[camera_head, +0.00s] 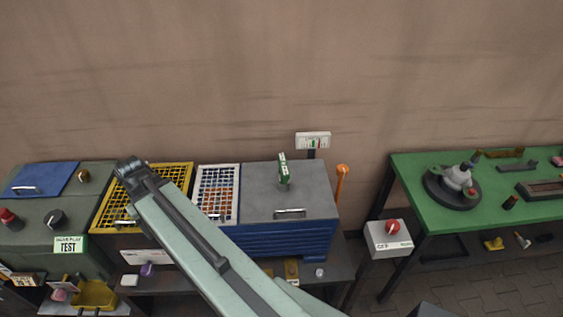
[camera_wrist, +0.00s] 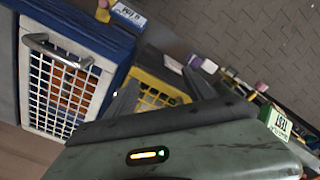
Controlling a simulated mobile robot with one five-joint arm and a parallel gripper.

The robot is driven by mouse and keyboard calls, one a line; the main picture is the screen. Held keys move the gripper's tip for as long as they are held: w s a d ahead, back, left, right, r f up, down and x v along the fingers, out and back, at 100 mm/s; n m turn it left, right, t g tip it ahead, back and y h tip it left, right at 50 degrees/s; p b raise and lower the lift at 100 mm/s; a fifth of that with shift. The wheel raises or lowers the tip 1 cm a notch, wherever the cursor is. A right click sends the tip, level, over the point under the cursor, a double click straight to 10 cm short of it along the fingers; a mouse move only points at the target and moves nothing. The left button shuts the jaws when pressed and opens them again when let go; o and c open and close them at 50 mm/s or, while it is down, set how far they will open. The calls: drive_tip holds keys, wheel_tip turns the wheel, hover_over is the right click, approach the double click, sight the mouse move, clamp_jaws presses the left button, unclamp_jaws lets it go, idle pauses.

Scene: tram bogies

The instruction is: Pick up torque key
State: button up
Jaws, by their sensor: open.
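I cannot tell for certain which object is the torque key. An orange upright tool (camera_head: 342,178) stands just right of the blue drawer cabinet (camera_head: 280,240). A small green tagged piece (camera_head: 283,170) stands on the cabinet's grey top. My arm reaches up and left across the head view, and its end (camera_head: 130,168) is over the yellow mesh lid (camera_head: 170,178). In the wrist view my gripper (camera_wrist: 162,84) has its two dark fingers apart, with nothing between them. The yellow mesh (camera_wrist: 150,90) shows behind the fingers.
A white mesh lid (camera_head: 217,190) lies between the yellow mesh and the cabinet. A grey box with a red knob (camera_head: 389,240) stands before the green table (camera_head: 440,215).

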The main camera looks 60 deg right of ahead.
drive_tip(key=s+d+r+m+p, duration=0.1)
drive_tip(key=s+d+r+p, duration=0.1)
drive_tip(key=d, duration=0.4)
drive_tip(key=s+d+r+m+p, duration=0.1)
drive_tip(key=d+r, duration=0.1)
drive_tip(key=d, duration=0.5)
wheel_tip(320, 180, up, 8)
drive_tip(key=m+p, duration=0.6)
drive_tip(key=p, duration=0.2)
hover_over(284, 163)
drive_tip(key=a, duration=0.1)
drive_tip(key=shift+s+a, duration=0.1)
drive_tip(key=shift+s, duration=0.15)
drive_tip(key=shift+s+f, duration=0.1)
wheel_tip(284, 163, down, 3)
drive_tip(key=b, duration=0.3)
drive_tip(key=f+b, duration=0.1)
drive_tip(key=b, duration=0.1)
drive_tip(key=f+b, duration=0.1)
drive_tip(key=f, duration=0.1)
drive_tip(key=d+f+b, duration=0.1)
drive_tip(key=f+b, duration=0.1)
drive_tip(key=shift+w+f+b, duration=0.1)
drive_tip(key=shift+w+b, duration=0.2)
drive_tip(key=shift+r, duration=0.2)
clamp_jaws()
